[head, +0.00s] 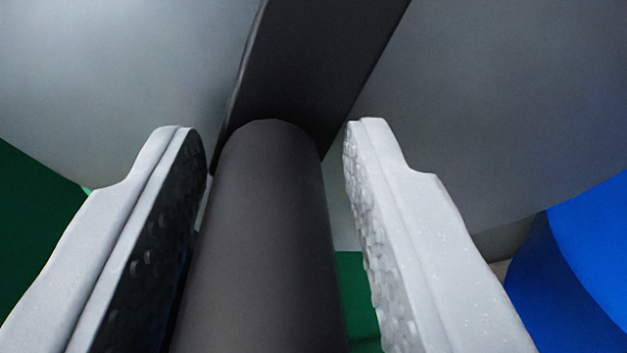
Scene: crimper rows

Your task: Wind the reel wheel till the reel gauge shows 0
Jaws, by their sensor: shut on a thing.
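A dark grey round handle (262,240) runs up the middle of the head view and meets a flat dark bar (315,60), which looks like a spoke or crank of the reel wheel. My gripper (275,155) has its two pale fingers on either side of the handle and is shut on it. The left finger lies close along the handle; a narrow gap shows by the right fingertip. The reel gauge is not in view, and the rest of the wheel is out of frame.
A large pale grey surface (500,90) fills the background behind the bar. A blue curved thing (590,260) stands at the lower right.

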